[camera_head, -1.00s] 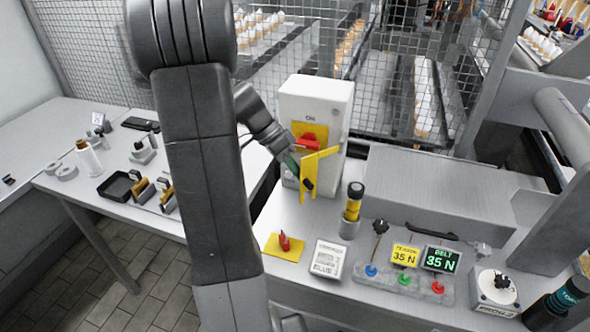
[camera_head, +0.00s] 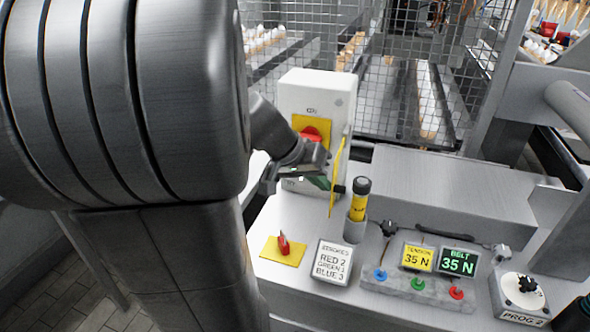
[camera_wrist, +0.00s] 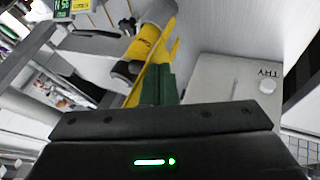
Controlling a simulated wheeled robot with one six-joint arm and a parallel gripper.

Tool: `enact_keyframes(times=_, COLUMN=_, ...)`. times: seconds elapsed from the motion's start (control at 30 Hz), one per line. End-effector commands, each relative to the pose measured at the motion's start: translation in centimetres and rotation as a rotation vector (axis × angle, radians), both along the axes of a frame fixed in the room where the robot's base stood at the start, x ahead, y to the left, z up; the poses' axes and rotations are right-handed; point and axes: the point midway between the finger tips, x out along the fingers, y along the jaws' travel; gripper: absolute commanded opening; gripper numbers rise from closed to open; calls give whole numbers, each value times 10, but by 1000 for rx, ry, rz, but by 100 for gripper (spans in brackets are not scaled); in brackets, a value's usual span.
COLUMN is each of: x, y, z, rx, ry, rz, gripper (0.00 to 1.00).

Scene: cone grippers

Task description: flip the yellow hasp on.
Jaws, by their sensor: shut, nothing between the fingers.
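The yellow hasp (camera_head: 338,164) is a thin plate at the right side of the white switch box (camera_head: 335,100). It stands out from the box front and shows nearly edge-on. The box carries a red switch handle (camera_head: 314,132) on a yellow plate (camera_head: 303,122), with lettering above. My gripper (camera_head: 325,183) is shut and empty, in front of the box's lower part. Its green fingers are close to the hasp's left side; contact is unclear. In the wrist view the green fingers (camera_wrist: 158,88) overlap the hasp (camera_wrist: 151,78). The box front (camera_wrist: 215,82) lies to their right.
A yellow-and-black cylinder (camera_head: 358,205) stands in a grey holder just right of the hasp. A red piece on a yellow plate (camera_head: 284,250), a label block (camera_head: 332,262) and a button panel (camera_head: 415,285) are in front. My arm covers the left side.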

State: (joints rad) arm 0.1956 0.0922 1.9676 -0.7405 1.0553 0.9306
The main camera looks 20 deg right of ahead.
Motion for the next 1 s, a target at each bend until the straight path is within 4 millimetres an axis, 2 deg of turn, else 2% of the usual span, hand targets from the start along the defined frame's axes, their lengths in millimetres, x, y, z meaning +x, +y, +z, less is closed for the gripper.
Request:
enact_keyframes(times=0.4, x=-7, y=-7, z=0, rx=0, ry=-1, rz=-4, gripper=0)
enact_keyframes(times=1.0, x=-3, y=-8, z=-1, rx=0, ry=0, rz=-5, gripper=0)
